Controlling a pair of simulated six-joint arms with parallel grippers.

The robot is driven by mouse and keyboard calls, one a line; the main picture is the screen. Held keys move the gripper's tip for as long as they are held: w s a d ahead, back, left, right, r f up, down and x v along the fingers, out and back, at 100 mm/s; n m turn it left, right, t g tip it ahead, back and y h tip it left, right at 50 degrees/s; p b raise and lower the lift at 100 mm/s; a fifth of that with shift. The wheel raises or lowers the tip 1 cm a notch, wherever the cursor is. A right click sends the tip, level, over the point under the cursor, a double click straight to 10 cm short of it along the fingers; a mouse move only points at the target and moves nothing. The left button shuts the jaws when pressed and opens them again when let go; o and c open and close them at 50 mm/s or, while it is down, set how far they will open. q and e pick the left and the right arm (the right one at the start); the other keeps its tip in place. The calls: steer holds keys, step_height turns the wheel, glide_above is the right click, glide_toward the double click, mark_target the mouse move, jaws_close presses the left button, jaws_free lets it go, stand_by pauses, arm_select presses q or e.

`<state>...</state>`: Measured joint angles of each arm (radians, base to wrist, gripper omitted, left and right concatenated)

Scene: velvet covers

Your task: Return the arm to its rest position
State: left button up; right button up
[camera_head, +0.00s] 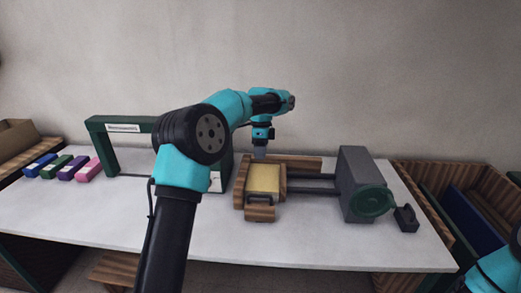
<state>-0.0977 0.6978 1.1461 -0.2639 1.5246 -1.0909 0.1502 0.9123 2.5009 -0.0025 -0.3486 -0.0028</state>
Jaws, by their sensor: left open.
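My left arm comes up from the bottom and bends to the right over the white table. Its gripper (260,155) points down at the back left edge of a wooden fixture (240,190), above or just behind it; I cannot tell whether it touches. The fingers are small and I see nothing held in them. A yellow block or pad (264,178) lies in the fixture. Only part of my right arm shows at the lower right corner, and its gripper is out of the picture.
A grey machine (358,180) with a green round part (372,201) joins the fixture by dark rods. A dark green frame (104,150) stands behind my left arm. Several coloured boxes (66,168) lie at the left. A wooden crate (425,200) stands right of the table (330,245), whose front is clear.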

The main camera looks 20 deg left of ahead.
arm_select(q)
steer(key=shift+w+r, duration=0.1)
steer(key=shift+r, duration=0.35)
steer(key=shift+f, duration=0.1)
